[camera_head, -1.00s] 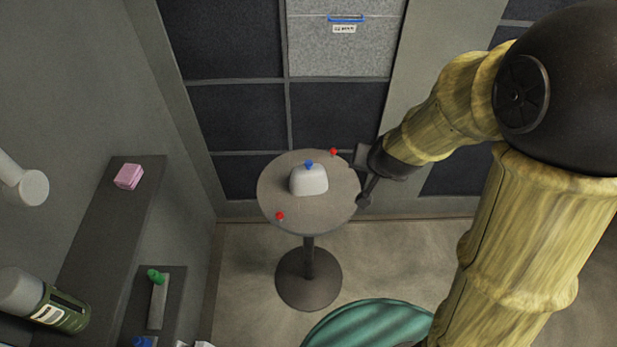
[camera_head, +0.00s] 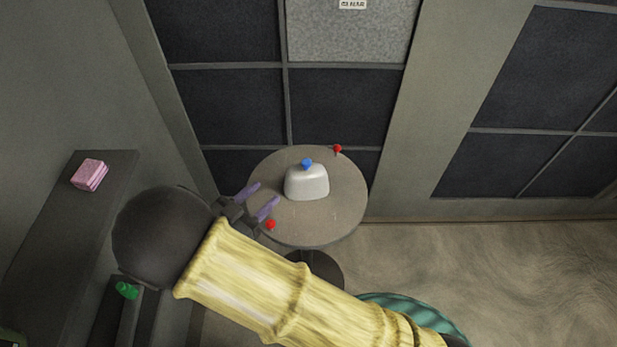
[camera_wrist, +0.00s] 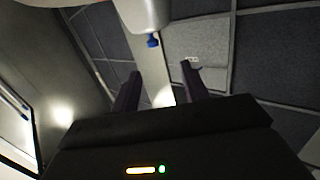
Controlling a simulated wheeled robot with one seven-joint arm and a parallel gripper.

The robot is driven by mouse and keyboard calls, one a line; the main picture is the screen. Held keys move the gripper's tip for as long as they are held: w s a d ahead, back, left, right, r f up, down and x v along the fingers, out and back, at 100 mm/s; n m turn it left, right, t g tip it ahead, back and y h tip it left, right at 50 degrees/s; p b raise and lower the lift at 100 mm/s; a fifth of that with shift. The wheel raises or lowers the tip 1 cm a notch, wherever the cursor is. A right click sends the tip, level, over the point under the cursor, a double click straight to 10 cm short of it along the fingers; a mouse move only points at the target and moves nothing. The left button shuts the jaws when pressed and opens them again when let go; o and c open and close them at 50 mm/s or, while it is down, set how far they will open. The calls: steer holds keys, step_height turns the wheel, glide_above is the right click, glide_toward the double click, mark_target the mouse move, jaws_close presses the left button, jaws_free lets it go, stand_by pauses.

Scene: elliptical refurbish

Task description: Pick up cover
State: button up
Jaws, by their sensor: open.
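The cover (camera_head: 307,183) is a white, rounded dome with a blue knob (camera_head: 307,163) on top. It stands upright on a round grey table (camera_head: 340,215). In the wrist view, part of the white cover (camera_wrist: 143,12) shows at the top edge with its blue knob (camera_wrist: 153,40). My gripper (camera_head: 263,197) is open and empty at the table's left edge, with two purple fingers pointing towards the cover. The fingers are apart from the cover. In the wrist view, both dark fingers (camera_wrist: 160,88) are spread with nothing between them.
Two small red items are on the table rim, one at the back right (camera_head: 337,148) and one near my fingers (camera_head: 271,225). A pink block (camera_head: 89,175) lies on the dark shelf at left. A green item (camera_head: 127,290) sits lower left. A teal round seat (camera_head: 415,312) is in front.

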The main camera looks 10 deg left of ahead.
steer(key=shift+s+f+h, duration=0.2)
steer(key=shift+s, duration=0.4)
steer(key=shift+s+f+h, duration=0.15)
steer(key=shift+s+h, duration=0.05)
steer(key=shift+s, duration=0.35)
